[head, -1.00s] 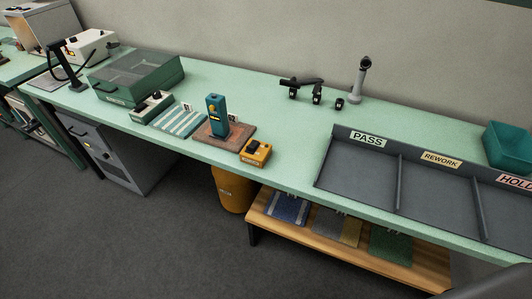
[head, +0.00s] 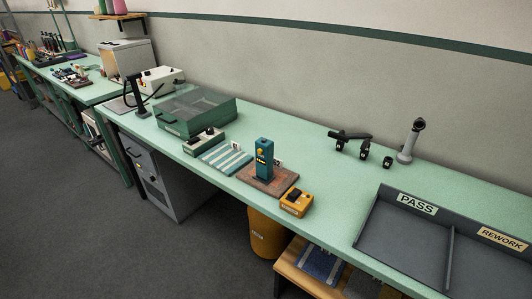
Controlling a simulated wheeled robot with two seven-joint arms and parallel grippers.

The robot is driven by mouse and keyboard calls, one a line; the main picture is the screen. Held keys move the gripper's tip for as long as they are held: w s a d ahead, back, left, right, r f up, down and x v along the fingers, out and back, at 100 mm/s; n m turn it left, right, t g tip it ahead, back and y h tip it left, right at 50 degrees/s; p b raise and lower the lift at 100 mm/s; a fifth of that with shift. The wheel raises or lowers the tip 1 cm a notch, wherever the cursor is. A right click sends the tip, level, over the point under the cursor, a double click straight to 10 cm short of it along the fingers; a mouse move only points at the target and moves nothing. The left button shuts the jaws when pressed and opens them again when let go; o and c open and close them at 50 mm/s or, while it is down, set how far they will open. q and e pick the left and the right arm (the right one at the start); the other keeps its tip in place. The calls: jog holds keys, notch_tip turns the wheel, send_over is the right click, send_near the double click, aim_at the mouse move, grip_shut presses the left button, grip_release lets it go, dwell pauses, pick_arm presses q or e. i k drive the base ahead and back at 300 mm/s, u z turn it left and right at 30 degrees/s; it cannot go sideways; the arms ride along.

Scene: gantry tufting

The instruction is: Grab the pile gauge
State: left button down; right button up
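A teal upright block with a yellow mark on its face (head: 264,160), which looks like the pile gauge, stands on a reddish-brown square pad (head: 283,182) on the mint-green bench. A small orange box with a dark top (head: 296,203) sits just right of the pad, near the bench's front edge; I cannot tell for certain which of the two is the gauge. Neither of my grippers shows in the head view.
A striped sample (head: 226,158), a grey device (head: 204,141) and a green lidded case (head: 196,113) lie left of the pad. Black clamps (head: 350,142) and a grey stand (head: 410,141) are behind. Grey PASS/REWORK trays (head: 405,238) fill the right. An orange bin (head: 266,234) stands below.

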aim_at(264, 174)
jog(key=z, duration=3.65)
jog(key=k, duration=0.85)
jog(key=u, duration=1.8)
